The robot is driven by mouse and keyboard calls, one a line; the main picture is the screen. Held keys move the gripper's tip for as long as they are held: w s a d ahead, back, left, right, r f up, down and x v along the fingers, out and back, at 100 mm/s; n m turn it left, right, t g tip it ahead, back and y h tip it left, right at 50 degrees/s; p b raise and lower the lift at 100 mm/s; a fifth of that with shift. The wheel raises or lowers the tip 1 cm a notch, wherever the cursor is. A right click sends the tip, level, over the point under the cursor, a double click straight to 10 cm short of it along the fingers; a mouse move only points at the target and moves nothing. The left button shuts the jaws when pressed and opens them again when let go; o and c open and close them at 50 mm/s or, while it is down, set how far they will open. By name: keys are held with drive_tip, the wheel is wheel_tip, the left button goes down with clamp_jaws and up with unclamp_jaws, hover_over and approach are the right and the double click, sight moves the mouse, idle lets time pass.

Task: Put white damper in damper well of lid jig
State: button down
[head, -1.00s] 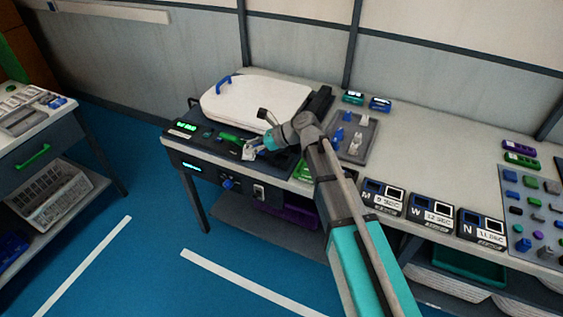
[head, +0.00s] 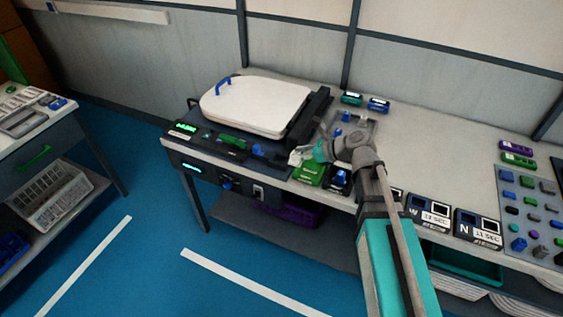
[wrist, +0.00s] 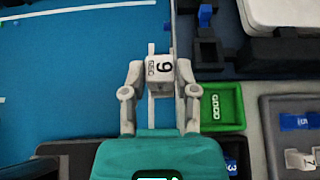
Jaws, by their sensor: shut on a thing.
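The white damper (wrist: 160,72), a block marked "9 SEC", is held between the fingers of my gripper (wrist: 160,76) in the wrist view. In the head view my gripper (head: 301,156) is beside the green bin (head: 309,173), right of the jig's front part. The lid jig (head: 318,112) is dark and bears a white lid (head: 257,105) with a blue handle. In the wrist view a dark, open-topped holder (wrist: 208,54) of the jig lies right of the damper. I cannot tell for sure whether it is the damper well.
The green bin marked "GOOD" (wrist: 222,107) is right of my gripper in the wrist view. A grey tray (wrist: 268,125) with blue and white dampers lies farther right. Timer blocks marked W (head: 429,212) and N (head: 478,228) line the table front.

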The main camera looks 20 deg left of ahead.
sight(284, 153)
idle(0.3)
drive_tip(key=w+a+f+b, duration=0.2)
drive_tip(key=w, duration=0.1)
drive_tip(key=w+a+f+b, duration=0.6)
drive_tip(key=shift+w+f, duration=0.15)
drive_tip(key=shift+w, duration=0.1)
drive_tip(key=shift+w+a+f+b, duration=0.3)
drive_tip(key=shift+f+b, duration=0.1)
drive_tip(key=shift+b, duration=0.15)
drive_tip(key=shift+w+a+f+b, duration=0.2)
drive_tip(key=shift+w+f+b, duration=0.1)
drive_tip(key=shift+f+b, duration=1.7)
drive_tip(key=shift+f, duration=0.1)
drive_tip(key=shift+c, duration=1.9)
unclamp_jaws()
